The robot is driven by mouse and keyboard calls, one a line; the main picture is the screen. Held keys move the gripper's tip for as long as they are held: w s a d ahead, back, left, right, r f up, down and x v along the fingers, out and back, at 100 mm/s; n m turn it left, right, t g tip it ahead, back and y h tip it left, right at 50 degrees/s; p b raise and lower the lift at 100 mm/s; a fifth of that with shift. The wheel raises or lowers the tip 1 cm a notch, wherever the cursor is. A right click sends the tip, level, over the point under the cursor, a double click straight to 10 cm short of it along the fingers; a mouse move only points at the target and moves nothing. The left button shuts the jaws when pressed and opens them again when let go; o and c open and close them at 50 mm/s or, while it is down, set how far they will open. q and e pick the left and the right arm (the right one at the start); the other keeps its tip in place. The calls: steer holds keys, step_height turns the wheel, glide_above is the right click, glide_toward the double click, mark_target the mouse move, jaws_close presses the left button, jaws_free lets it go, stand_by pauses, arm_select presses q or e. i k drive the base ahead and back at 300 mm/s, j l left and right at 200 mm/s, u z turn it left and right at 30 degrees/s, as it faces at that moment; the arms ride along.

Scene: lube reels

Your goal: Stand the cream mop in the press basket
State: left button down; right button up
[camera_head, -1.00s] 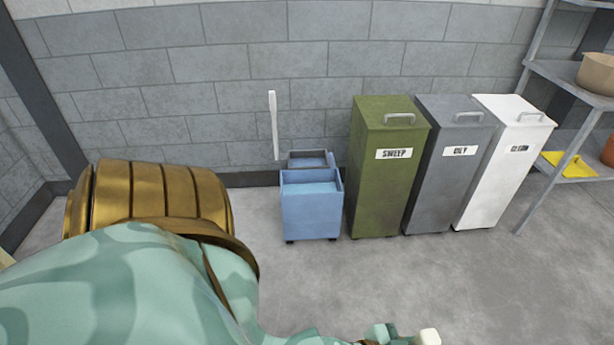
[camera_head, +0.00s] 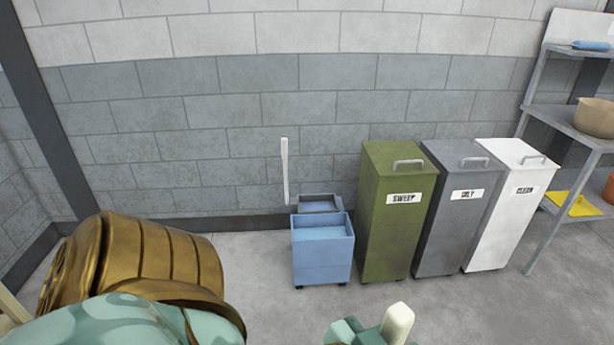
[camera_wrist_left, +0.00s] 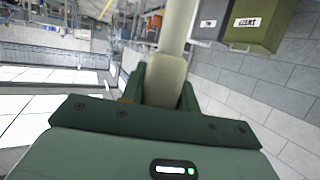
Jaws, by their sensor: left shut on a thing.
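The cream mop's handle (camera_head: 398,323) shows as a short pale end at the bottom edge of the head view. In the left wrist view the cream handle (camera_wrist_left: 178,30) runs up and away between the fingers; its mop head cannot be made out. My left gripper (camera_wrist_left: 160,85) is shut on this handle; its green fingers (camera_head: 368,332) also show in the head view. The blue mop bucket (camera_head: 323,262) stands on the floor by the wall, with the smaller grey-blue press basket (camera_head: 320,198) at its back and an upright white lever (camera_head: 285,172). The gripper is apart from it, nearer the camera.
A green bin (camera_head: 395,225), a grey bin (camera_head: 450,225) and a white bin (camera_head: 505,220) stand close together right of the bucket. A metal shelf rack (camera_head: 560,115) is at far right. The floor between the bucket and my arm is clear.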

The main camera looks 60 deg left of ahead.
mark_target(317, 209)
steer(key=i+j+u, duration=0.1)
steer(key=u, duration=0.3)
steer(key=i+u, duration=0.1)
steer(key=u, duration=0.3)
steer(key=i+j+u, duration=0.1)
steer(key=u, duration=0.35)
steer(key=i+u, duration=0.15)
steer(key=u, duration=0.25)
steer(key=i+l+u, duration=0.45)
steer(key=i, duration=0.35)
steer(key=i+l+u, duration=0.4)
steer(key=i+l, duration=0.35)
steer(key=l, duration=0.2)
steer(key=i+l, duration=0.65)
steer(key=l, duration=0.15)
